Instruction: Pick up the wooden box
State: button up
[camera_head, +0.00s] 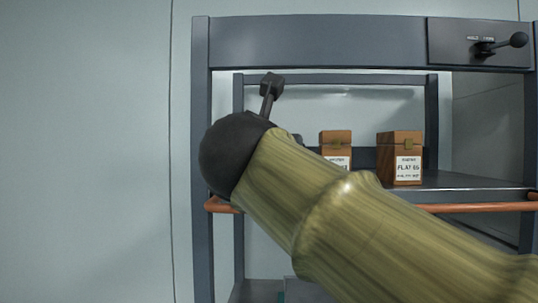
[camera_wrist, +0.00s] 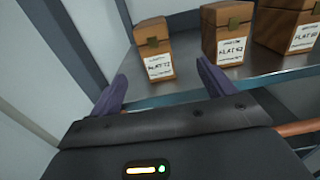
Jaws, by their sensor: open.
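Wooden boxes with brass clasps and white labels stand in a row on a grey shelf. In the wrist view the left box (camera_wrist: 154,48) stands ahead of my gripper (camera_wrist: 160,90), between the lines of its two spread fingers and beyond their tips. The middle box (camera_wrist: 226,34) stands just beyond the right finger, and the right box (camera_wrist: 287,27) is cut by the frame edge. My gripper is open and empty. In the head view two boxes show, one at the middle (camera_head: 336,143) and one at the right (camera_head: 400,157); my arm hides the rest, including the gripper fingers.
The shelf (camera_head: 455,186) sits in a dark grey frame with a left post (camera_head: 201,120) and a top beam (camera_head: 310,42). An orange rail (camera_head: 470,208) runs along the front edge below the shelf surface. A black lever (camera_head: 500,45) is at the upper right.

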jog(key=w+p, duration=0.4)
jog(key=w, duration=0.6)
jog(key=shift+w, duration=0.2)
jog(key=shift+w+a, duration=0.1)
jog(key=shift+w, duration=0.2)
jog(key=shift+s, duration=0.1)
jog(key=w+p, duration=0.3)
jog(key=w, duration=0.2)
jog(key=shift+r+p, duration=0.15)
jog(key=shift+p, duration=0.2)
jog(key=shift+w, duration=0.2)
